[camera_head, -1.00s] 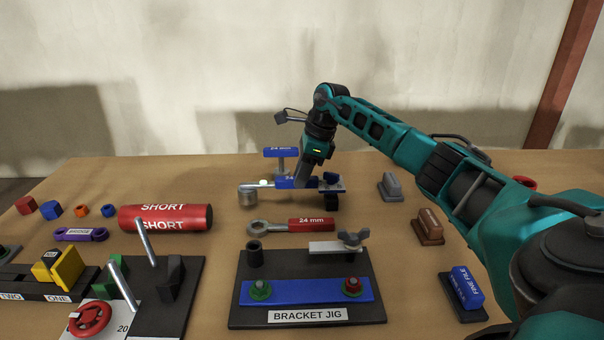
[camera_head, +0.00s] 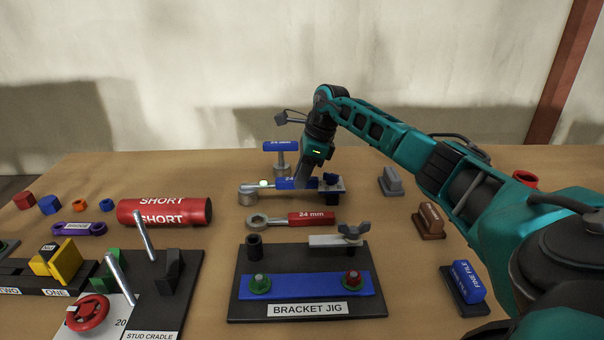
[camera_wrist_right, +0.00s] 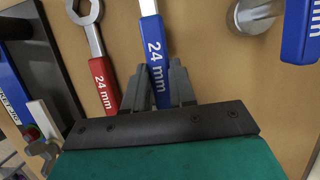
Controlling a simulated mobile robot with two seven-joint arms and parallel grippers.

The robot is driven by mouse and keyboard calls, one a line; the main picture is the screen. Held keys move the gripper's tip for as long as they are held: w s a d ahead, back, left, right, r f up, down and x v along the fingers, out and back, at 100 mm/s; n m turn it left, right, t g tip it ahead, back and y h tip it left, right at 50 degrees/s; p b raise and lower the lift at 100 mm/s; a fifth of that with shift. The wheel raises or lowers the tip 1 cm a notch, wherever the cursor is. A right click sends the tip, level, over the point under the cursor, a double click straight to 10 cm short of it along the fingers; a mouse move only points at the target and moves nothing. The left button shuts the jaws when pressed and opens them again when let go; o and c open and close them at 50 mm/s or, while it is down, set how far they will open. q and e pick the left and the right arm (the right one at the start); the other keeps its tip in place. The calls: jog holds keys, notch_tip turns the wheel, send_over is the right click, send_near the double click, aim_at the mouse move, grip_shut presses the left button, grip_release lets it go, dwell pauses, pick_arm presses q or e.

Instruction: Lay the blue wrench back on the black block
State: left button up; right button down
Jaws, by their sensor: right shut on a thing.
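The black block (camera_head: 333,196) is at the handle's right end, partly hidden by the gripper and wrench. I cannot tell whether the wrench touches it. My left gripper is not in view.
A red wrench (camera_head: 305,219) lies just in front, before the bracket jig (camera_head: 240,311). A blue-topped T-shaped tool (camera_head: 280,146) stands close behind. Grey (camera_head: 390,182) and brown (camera_head: 429,221) blocks are at right; a red cylinder (camera_head: 165,213) is at left.

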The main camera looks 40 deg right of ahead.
jog(key=shift+f, duration=0.1)
jog(key=c, duration=0.8)
grip_release()
jog(key=shift+c, duration=0.2)
jog(key=p+v, duration=0.3)
jog(key=v, duration=0.2)
jog(key=shift+a+p, duration=0.1)
jog(key=shift+p, duration=0.3)
jog(key=v, duration=1.3)
